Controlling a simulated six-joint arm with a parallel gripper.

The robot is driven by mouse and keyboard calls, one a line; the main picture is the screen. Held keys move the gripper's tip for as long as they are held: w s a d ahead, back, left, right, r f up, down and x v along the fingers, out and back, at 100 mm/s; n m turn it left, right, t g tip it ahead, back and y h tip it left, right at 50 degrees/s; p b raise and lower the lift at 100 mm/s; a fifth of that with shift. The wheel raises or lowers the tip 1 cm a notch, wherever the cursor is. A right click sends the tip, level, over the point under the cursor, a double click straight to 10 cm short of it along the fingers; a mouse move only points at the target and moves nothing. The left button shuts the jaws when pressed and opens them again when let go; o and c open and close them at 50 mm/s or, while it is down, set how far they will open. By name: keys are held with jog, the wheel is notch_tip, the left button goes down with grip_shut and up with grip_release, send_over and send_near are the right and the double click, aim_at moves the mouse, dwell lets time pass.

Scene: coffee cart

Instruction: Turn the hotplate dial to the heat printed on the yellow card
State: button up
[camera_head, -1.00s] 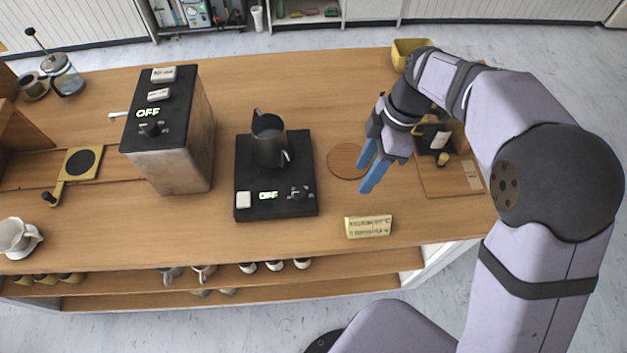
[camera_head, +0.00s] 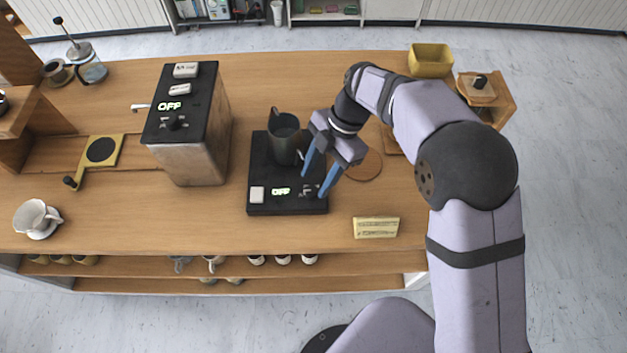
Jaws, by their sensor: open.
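The black hotplate (camera_head: 266,170) sits on the wooden counter with a dark metal pitcher (camera_head: 283,143) on it. Its small display (camera_head: 281,191) reads OFF in green, between a white button (camera_head: 257,194) and the dial (camera_head: 308,190) at its front right corner. My gripper (camera_head: 314,186) is open, its two blue fingers pointing down over the dial, one on each side of it in the picture. I cannot tell whether they touch it. The yellow card (camera_head: 376,228) stands at the counter's front, right of the hotplate; its print is too small to read.
A tall black-topped machine (camera_head: 190,125), also showing OFF, stands left of the hotplate. A round wooden coaster (camera_head: 365,165) lies to the right, partly behind my gripper. A yellow bin (camera_head: 430,60) is at the back right. The counter before the hotplate is clear.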

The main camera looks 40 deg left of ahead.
aim_at(311, 190)
jog(key=shift+p+x, duration=0.5)
jog(key=shift+x, duration=1.15)
jog(key=shift+c, duration=0.5)
jog(key=c, duration=0.9)
jog(key=shift+c, duration=0.2)
